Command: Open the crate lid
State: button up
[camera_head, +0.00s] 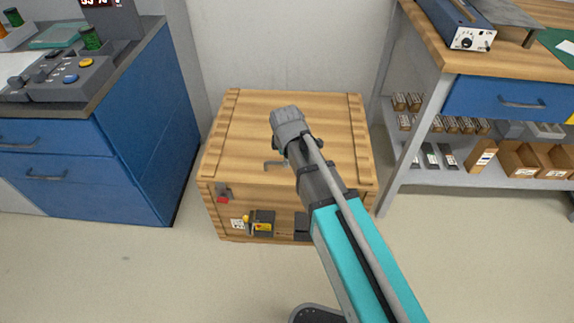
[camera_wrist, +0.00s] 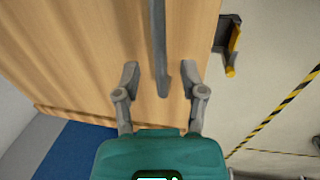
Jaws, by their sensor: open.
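The wooden crate (camera_head: 225,192) stands on the floor against the wall, with its plank lid (camera_head: 245,125) lying shut on top. A grey bar handle shows on the lid just left of my arm (camera_head: 272,164); most of it is hidden behind the arm. In the wrist view the lid (camera_wrist: 80,60) fills the upper left, and the handle (camera_wrist: 159,50) runs down between my fingers. My gripper (camera_wrist: 160,72) is open, one finger on each side of the handle, with gaps on both sides. In the head view my fingers are hidden.
A blue cabinet (camera_head: 130,120) stands left of the crate, and a workbench with a lower shelf (camera_head: 490,165) stands right. A latch with a yellow end (camera_wrist: 231,55) sticks out from the crate's front. Floor (camera_head: 130,265) in front is clear.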

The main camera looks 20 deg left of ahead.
jog(key=shift+w+a+f+b, duration=0.1)
jog(key=shift+w+f+b, duration=0.05)
jog(key=shift+f+b, duration=0.85)
jog(key=shift+f, duration=0.15)
grip_shut()
